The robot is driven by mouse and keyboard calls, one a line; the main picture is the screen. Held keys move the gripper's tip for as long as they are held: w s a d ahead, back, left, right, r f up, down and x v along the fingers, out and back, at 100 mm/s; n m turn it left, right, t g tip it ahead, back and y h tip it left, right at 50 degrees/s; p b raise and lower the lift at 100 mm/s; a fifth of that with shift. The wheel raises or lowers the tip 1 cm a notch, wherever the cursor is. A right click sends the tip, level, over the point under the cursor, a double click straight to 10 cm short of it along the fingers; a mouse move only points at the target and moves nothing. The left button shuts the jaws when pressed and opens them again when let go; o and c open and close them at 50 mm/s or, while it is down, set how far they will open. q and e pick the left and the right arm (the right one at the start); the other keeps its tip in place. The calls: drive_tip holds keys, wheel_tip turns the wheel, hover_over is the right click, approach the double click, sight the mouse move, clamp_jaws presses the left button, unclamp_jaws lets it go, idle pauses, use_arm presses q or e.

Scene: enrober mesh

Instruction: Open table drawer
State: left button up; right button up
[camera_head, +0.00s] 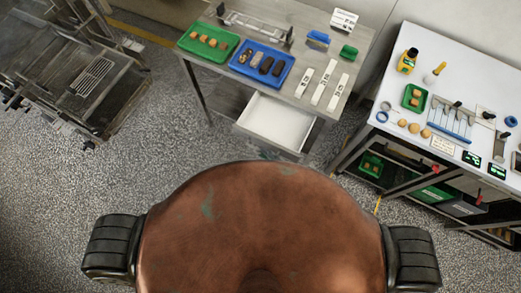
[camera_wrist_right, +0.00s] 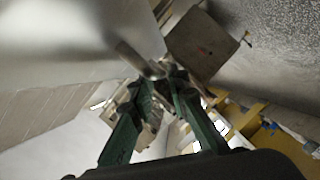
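The steel table (camera_head: 345,62) stands at the upper middle of the head view. Its drawer (camera_head: 275,122) is pulled out towards me, and its empty white inside shows. My right gripper (camera_head: 270,153) shows only as small dark green bits at the drawer's front, just above my copper-coloured body. In the right wrist view, its two green fingers (camera_wrist_right: 165,78) converge close to a thin metallic piece (camera_wrist_right: 140,60). The small gap between the tips is blurred, so I cannot tell whether they grip it. The drawer handle is not clear in the head view. My left gripper is not in view.
The table holds a green tray (camera_head: 188,51) and a blue tray (camera_head: 283,83) with food pieces, plus white labelled strips (camera_head: 325,84). A white-topped bench (camera_head: 455,60) stands right, metal machinery (camera_head: 85,85) left. Speckled floor (camera_head: 175,145) is free between.

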drive_tip(key=v, duration=0.8)
drive_tip(key=shift+s+d, duration=0.15)
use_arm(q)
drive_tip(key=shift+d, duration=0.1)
use_arm(e)
drive_tip(key=shift+f, duration=0.15)
